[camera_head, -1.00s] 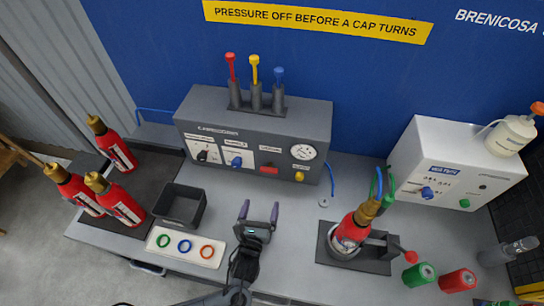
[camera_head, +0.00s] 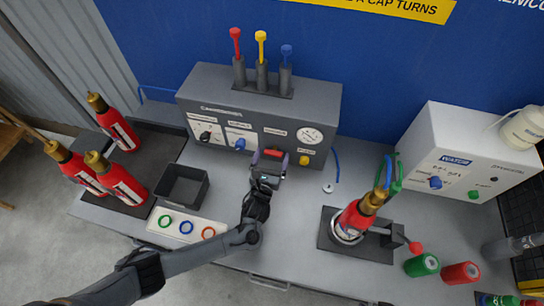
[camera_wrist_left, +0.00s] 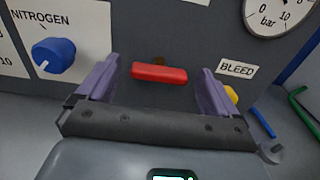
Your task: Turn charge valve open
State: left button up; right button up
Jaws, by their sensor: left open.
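The charge valve appears as a red bar handle (camera_head: 277,153) on the front of the grey control panel (camera_head: 225,93). It also shows in the left wrist view as a red bar (camera_wrist_left: 159,73), lying close to horizontal. My left gripper (camera_head: 268,157) is open just in front of it. In the left wrist view, my left gripper's two purple fingers (camera_wrist_left: 159,68) stand to either side of the red bar, with a gap at each end. It does not look gripped. My right gripper is out of view.
A blue nitrogen knob (camera_wrist_left: 54,56) is left of the red bar; a yellow button (camera_head: 304,160) and gauge (camera_head: 310,135) are to its right. Below are a dark bin (camera_head: 181,186) and ring tray (camera_head: 188,228). A red extinguisher (camera_head: 353,220) stands in a holder at right.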

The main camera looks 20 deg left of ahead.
pick_arm(q)
jog(key=shift+w, duration=0.3)
jog(key=shift+c, duration=0.2)
jog(key=c, duration=1)
